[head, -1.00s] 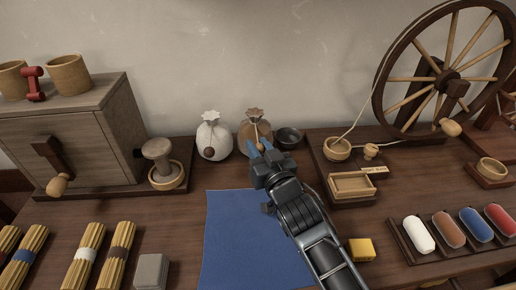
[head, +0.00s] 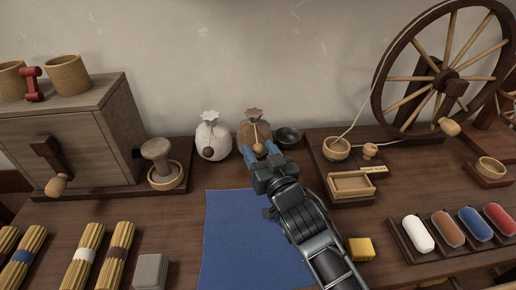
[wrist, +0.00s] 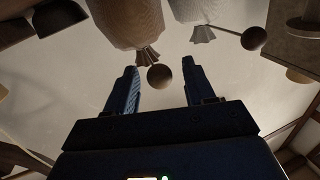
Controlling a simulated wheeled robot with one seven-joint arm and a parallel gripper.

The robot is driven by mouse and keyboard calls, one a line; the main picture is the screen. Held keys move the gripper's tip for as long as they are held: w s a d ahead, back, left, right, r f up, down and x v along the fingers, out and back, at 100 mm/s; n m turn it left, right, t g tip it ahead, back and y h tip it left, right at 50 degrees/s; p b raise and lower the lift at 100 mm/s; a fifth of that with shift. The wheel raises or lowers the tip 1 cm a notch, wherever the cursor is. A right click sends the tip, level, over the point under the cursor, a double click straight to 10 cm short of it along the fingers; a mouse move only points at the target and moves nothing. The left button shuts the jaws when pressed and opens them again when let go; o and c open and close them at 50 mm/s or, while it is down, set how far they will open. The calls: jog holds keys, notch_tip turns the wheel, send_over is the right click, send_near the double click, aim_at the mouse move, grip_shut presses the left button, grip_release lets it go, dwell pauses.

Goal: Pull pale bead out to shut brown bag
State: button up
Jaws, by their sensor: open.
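The brown bag (head: 255,127) stands at the back of the table with a gathered, frilled neck. Its pale bead (head: 258,148) hangs at the front on a light cord. My gripper (head: 257,150) is open, with its blue fingers on either side of the bead. In the wrist view the brown bag (wrist: 125,22) hangs from the top edge, upside down. The bead (wrist: 160,77), dark in shade there, sits between the two open fingers (wrist: 162,64) with a gap on each side.
A white bag (head: 212,137) with a dark brown bead stands just left of the brown bag. A small dark bowl (head: 288,137) is close on its right. A wooden tray (head: 352,185) lies farther right.

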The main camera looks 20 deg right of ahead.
jog(key=s, duration=0.6)
jog(key=shift+s, duration=0.2)
jog(key=shift+a, duration=0.1)
